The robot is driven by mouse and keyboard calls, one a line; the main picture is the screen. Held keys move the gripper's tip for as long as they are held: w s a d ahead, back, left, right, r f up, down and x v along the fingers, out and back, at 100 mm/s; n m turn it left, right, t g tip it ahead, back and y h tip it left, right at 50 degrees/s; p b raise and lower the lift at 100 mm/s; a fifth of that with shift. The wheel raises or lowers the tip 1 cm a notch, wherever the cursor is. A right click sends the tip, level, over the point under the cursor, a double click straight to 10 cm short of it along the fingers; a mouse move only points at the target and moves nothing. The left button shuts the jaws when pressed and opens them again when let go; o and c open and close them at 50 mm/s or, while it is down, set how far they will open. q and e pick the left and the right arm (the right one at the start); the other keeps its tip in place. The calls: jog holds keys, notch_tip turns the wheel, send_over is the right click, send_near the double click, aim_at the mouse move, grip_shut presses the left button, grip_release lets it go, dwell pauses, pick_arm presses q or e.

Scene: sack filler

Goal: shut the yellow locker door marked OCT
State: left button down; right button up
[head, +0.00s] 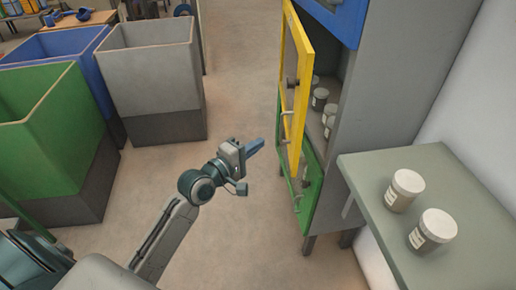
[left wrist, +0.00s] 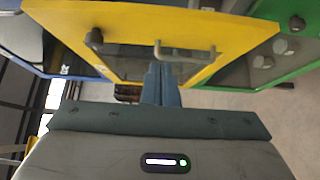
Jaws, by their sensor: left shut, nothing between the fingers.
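The yellow locker door (head: 296,85) stands open, swung out from the grey locker (head: 372,110). Its frame surrounds a clear or dark panel, with a handle and a knob on it; no OCT mark is readable. Jars (head: 320,99) stand inside the open compartment. My left gripper (head: 255,146) is shut and empty, to the left of the door's lower part. In the left wrist view the yellow door (left wrist: 110,55) spans the top, and its bar handle (left wrist: 186,52) lies just beyond the shut fingers (left wrist: 160,84). Contact cannot be told. My right gripper is not in view.
A green locker door (head: 312,190) is below the yellow one and a blue one (head: 338,18) above. A grey shelf (head: 445,178) with two jars stands at right. Green, blue and grey bins (head: 150,65) stand at left. Clear floor lies between.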

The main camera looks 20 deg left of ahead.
aim_at(297, 127)
pick_arm(q)
jog(key=w+d, duration=0.4)
jog(key=w, duration=0.1)
jog(key=w+d, duration=0.2)
jog(key=w, duration=0.1)
jog(key=shift+p, duration=0.35)
jog(key=shift+w, duration=0.15)
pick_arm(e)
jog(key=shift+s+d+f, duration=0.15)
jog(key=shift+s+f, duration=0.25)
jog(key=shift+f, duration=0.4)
pick_arm(q)
jog(key=shift+d, duration=0.1)
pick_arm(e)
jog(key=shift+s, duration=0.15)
